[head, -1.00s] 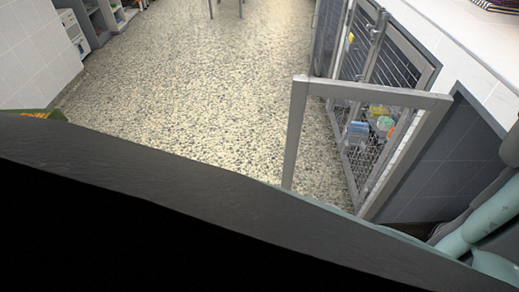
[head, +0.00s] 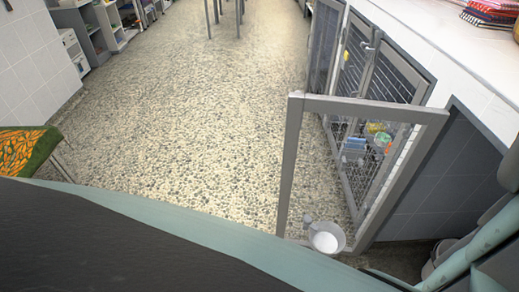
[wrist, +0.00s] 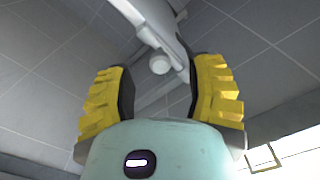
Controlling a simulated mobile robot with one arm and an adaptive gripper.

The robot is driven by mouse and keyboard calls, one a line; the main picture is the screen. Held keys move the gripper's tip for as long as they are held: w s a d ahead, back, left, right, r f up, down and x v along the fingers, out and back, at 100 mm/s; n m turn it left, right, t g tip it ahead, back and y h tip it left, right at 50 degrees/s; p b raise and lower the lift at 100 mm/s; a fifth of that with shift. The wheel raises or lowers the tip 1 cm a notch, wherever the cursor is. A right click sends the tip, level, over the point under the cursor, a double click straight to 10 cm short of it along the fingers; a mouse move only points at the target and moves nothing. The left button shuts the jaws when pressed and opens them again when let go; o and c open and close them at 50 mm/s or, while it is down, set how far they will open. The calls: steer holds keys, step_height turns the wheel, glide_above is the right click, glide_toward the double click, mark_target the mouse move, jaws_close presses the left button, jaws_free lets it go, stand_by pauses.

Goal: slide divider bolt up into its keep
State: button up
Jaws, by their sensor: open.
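In the wrist view, my gripper (wrist: 161,88) is open, with a yellow and black finger on each side. A pale round knob (wrist: 159,65) appears between the fingertips, in front of a grey metal bar (wrist: 150,28). I cannot tell whether this knob belongs to the divider bolt, or whether it is within the fingers' reach. Nothing is held. In the head view, a grey-framed gate (head: 366,107) stands out from the kennels at the right. The bolt and its keep cannot be made out there, and my gripper does not show.
Mesh kennel doors (head: 360,70) line the right side under a white counter (head: 460,55) with folded towels (head: 493,12). A white bowl (head: 327,240) shows at the gate's foot. A green and orange cloth (head: 24,150) is at left. The speckled floor (head: 190,110) is mostly clear.

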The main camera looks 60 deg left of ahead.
steer(key=shift+x, duration=2.15)
steer(key=shift+o, duration=0.3)
steer(key=shift+a, duration=0.1)
jaws_close()
